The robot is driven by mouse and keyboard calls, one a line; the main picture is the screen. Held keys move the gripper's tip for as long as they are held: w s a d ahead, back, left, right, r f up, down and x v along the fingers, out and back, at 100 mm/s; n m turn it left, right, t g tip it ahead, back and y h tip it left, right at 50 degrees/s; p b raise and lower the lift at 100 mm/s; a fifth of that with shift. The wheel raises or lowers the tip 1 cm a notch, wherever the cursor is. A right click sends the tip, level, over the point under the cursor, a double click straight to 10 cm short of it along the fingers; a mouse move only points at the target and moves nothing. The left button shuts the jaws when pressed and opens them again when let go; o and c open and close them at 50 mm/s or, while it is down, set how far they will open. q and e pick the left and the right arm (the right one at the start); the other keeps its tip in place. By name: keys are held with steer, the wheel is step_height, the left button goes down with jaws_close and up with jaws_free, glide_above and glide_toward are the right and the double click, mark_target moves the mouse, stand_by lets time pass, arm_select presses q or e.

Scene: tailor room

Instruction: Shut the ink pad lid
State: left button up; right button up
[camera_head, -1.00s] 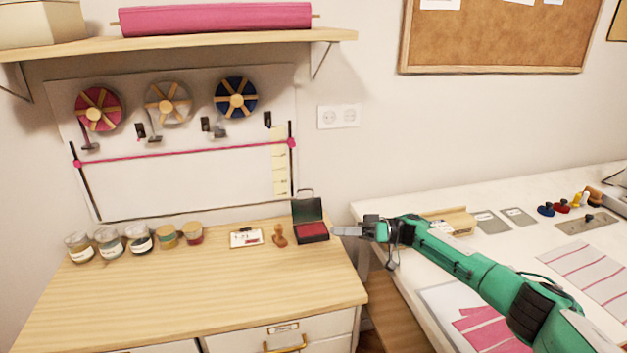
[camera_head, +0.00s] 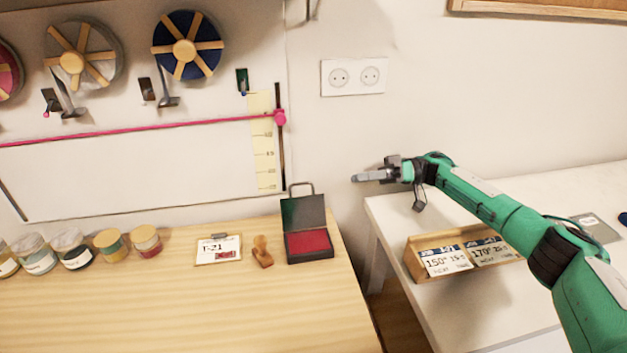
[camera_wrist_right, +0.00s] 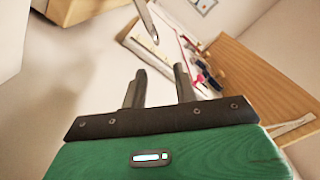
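The ink pad (camera_head: 308,243) is a dark box with a red pad, at the right back of the wooden desk. Its dark green lid (camera_head: 303,211) stands raised at the back, with a wire handle on top. My right gripper (camera_head: 368,177) is up and to the right of the lid in the head view, apart from it. In the right wrist view its two fingers (camera_wrist_right: 158,90) stand apart with nothing held between them. I cannot make out the ink pad in that view. My left gripper is not in view.
A wooden stamp (camera_head: 262,252) and a small card (camera_head: 218,249) lie left of the pad. Several jars (camera_head: 110,245) stand further left. The front of the wooden desk (camera_head: 220,315) is clear. A white table (camera_head: 400,215) with a card holder (camera_head: 462,254) is to the right.

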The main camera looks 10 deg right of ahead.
mark_target(310, 183)
steer(key=a+p, duration=0.1)
steer(key=a, duration=0.8)
steer(key=a+p, duration=0.1)
steer(key=a, duration=0.3)
steer(key=shift+w+a+f+p, duration=0.15)
steer(key=shift+w+a+p, duration=0.15)
steer(key=shift+a+p, duration=0.05)
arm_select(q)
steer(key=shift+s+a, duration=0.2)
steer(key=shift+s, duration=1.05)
arm_select(e)
steer(key=shift+c, duration=0.2)
jaws_close()
